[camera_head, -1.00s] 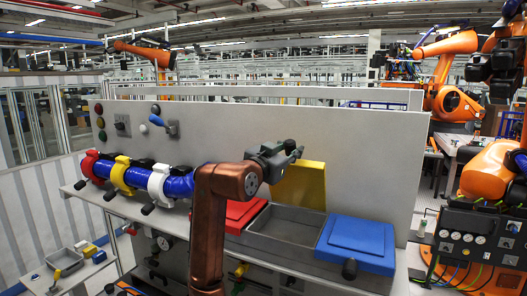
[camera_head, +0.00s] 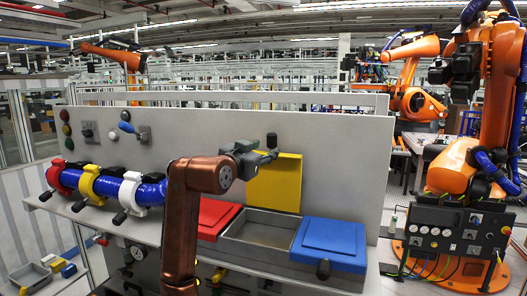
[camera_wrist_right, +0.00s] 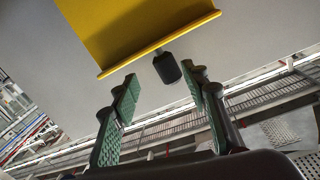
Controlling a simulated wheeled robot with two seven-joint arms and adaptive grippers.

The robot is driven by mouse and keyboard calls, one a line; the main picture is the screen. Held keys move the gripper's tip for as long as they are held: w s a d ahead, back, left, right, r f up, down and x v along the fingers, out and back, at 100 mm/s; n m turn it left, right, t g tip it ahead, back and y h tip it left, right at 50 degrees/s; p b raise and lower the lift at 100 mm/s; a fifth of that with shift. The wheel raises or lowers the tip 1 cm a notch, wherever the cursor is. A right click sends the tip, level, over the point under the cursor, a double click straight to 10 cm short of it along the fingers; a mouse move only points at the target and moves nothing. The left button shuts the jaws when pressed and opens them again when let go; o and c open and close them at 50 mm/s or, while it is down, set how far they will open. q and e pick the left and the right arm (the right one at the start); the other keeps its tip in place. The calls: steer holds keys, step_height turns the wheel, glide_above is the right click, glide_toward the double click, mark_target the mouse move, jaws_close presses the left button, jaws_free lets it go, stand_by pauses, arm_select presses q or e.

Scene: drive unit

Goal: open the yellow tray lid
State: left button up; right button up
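The yellow tray lid (camera_head: 276,182) stands upright at the back of a grey open tray (camera_head: 262,232), near the grey panel. Its dark knob (camera_head: 271,140) sticks out at its top edge. My right gripper (camera_head: 270,156) is by the lid's top edge, just below the knob in the picture. In the right wrist view, the gripper (camera_wrist_right: 164,82) is open, its two green-padded fingers apart. The black knob (camera_wrist_right: 167,68) shows between and just beyond the fingertips, below the yellow lid (camera_wrist_right: 145,30). The knob appears free of both fingers. My left gripper is not in view.
A red lid (camera_head: 213,216) lies left of the open tray and a blue lid (camera_head: 330,240) with a dark knob lies right. A blue pipe (camera_head: 108,186) with coloured clamps runs along the shelf at left. The grey panel (camera_head: 340,150) rises behind.

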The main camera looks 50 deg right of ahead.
steer(key=shift+d+f, duration=0.1)
steer(key=shift+d, duration=0.05)
steer(key=v, duration=1.2)
steer(key=shift+c, duration=0.3)
